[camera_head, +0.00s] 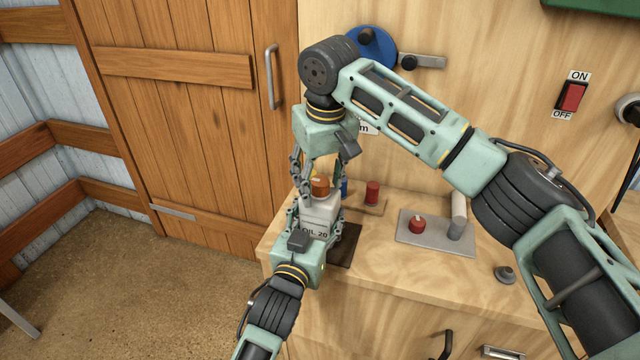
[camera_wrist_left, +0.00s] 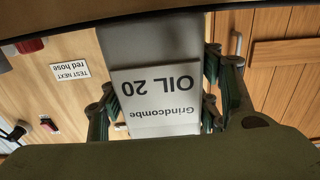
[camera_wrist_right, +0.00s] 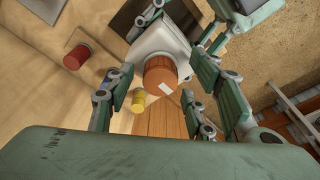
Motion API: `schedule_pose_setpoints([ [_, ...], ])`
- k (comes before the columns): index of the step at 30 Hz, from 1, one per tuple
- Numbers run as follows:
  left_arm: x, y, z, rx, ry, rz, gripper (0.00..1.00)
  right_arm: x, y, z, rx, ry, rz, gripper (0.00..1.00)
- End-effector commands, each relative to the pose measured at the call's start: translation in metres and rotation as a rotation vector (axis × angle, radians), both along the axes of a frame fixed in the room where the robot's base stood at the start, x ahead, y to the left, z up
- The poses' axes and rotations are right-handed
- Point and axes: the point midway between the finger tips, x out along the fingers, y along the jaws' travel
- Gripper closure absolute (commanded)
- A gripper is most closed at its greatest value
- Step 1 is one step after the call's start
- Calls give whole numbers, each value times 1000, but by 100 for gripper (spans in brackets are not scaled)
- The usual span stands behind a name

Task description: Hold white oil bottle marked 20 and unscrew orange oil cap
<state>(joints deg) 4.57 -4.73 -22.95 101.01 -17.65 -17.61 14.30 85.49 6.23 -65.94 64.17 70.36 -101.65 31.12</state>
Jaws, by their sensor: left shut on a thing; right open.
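The white oil bottle (camera_head: 318,216), labelled OIL 20, stands upright over the left end of the bench. Its label also shows upside down in the left wrist view (camera_wrist_left: 160,95). My left gripper (camera_head: 316,220) is shut on the bottle's body, with fingers on both sides. The orange cap (camera_head: 320,186) is on top of the bottle, with a small pale mark; it shows clearly in the right wrist view (camera_wrist_right: 160,76). My right gripper (camera_head: 318,172) is open and points down above the cap, its fingers on either side and apart from it.
A red cylinder (camera_head: 372,192) stands on the bench right of the bottle. A grey plate (camera_head: 436,236) with a red knob (camera_head: 417,224) lies further right. A dark flat patch (camera_head: 345,246) is beside the bottle. A wooden door (camera_head: 185,110) stands behind left.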

Motion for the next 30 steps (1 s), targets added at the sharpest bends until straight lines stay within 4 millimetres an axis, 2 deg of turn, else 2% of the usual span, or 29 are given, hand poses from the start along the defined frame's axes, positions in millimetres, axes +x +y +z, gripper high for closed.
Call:
schedule_pose_setpoints([
  [5,0,0,0,0,1,0,100,0,0,0,1,0,-162,51],
  [17,0,0,0,0,1,0,100,0,1,0,1,1,-230,51],
  [30,0,0,0,0,1,0,100,-1,1,0,1,2,-927,51],
])
